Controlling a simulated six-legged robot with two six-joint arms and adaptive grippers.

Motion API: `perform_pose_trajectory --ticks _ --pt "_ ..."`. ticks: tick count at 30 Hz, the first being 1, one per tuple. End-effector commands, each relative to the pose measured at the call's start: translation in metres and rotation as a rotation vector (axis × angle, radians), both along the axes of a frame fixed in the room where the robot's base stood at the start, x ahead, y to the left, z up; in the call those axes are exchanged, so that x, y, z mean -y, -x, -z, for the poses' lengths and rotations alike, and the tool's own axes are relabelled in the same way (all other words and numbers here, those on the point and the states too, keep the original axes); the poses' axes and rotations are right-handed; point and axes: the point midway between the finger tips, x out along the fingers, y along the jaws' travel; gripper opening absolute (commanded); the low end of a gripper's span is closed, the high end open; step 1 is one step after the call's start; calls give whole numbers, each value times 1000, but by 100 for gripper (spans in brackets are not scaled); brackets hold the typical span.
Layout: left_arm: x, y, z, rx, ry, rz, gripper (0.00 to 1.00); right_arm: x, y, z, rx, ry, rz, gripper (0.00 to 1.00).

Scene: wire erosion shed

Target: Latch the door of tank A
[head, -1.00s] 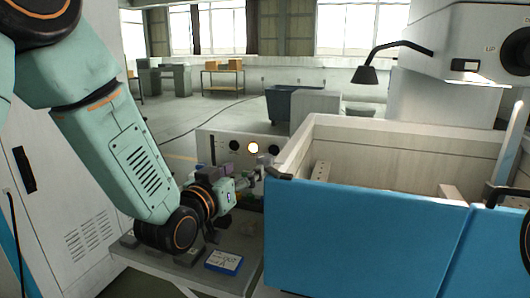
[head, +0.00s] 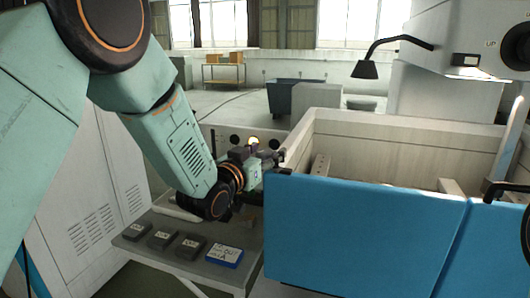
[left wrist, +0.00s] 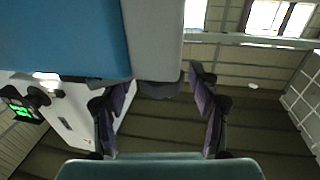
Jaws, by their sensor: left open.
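The tank (head: 400,140) is an open-topped pale box with a blue door (head: 360,235) on its front, which looks flush with the tank. In the left wrist view, the blue door (left wrist: 65,35) meets the tank's grey edge (left wrist: 152,40), with a dark latch-like part (left wrist: 155,88) below. My left gripper (head: 277,159) is at the tank's left front corner and hides the latch area in the head view. In the left wrist view, its open purple-padded fingers (left wrist: 156,88) stand either side of the dark part; contact cannot be told. My right gripper is not in view.
A low side table (head: 215,275) left of the tank carries several dark labelled blocks (head: 190,245) and a blue-and-white labelled block (head: 224,257). A pale cabinet (head: 100,190) stands at the left. A black lamp (head: 366,68) hangs above the tank. A second blue panel (head: 500,245) adjoins at right.

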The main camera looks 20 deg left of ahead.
Motion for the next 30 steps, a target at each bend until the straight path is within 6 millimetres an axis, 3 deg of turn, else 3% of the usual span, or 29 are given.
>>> perform_pose_trajectory --ticks 5,24,30 --pt "0 0 0 0 0 0 62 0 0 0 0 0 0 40" --pt "0 0 0 0 0 0 7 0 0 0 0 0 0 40" --pt "1 0 1 -1 -2 -20 6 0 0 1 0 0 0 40"
